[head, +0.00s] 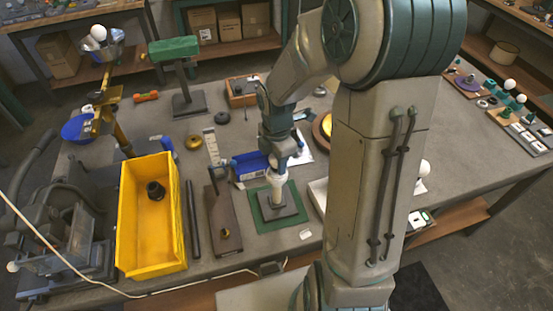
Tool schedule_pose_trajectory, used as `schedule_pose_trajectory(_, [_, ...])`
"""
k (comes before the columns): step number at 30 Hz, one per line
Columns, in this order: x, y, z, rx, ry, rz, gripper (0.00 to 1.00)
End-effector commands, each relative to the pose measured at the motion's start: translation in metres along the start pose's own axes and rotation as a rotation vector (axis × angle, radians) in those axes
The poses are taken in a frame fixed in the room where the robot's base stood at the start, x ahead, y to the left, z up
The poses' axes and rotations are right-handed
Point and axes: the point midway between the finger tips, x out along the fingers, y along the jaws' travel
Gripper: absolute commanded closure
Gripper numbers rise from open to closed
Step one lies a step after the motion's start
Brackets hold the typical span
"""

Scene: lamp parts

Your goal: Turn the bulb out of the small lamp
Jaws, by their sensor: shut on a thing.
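The small lamp (279,209) stands upright on a green mat (260,225), with a dark grey square base and a short pale stem. My gripper (278,171) points down over the lamp and is shut on the white bulb (277,178) at its top. The bulb is mostly hidden by the jaws. The picture is too small to show whether the bulb's thread sits in the socket.
A yellow bin (130,215) with a dark round part stands at the left. A brown board (222,222) lies just left of the mat.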

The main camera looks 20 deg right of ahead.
Motion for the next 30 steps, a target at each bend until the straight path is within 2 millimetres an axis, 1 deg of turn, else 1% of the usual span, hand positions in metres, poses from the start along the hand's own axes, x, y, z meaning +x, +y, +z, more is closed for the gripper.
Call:
schedule_pose_trajectory(2, [-0.0009, 0.0008, 0.0002, -0.046, 0.000, 0.003, 0.80])
schedule_pose_trajectory(12, [-0.0016, 0.0007, 0.0004, -0.449, -0.001, 0.002, 0.80])
schedule_pose_trajectory(15, [-0.0017, 0.0008, 0.0000, -0.540, -0.001, 0.002, 0.80])
schedule_pose_trajectory(19, [-0.0018, 0.0008, 0.0001, -0.590, -0.001, 0.002, 0.80])
schedule_pose_trajectory(27, [-0.0017, 0.0007, 0.0001, -0.595, -0.001, 0.002, 0.80])
schedule_pose_trajectory(30, [-0.0017, 0.0006, 0.0003, -0.647, -0.001, 0.002, 0.80])
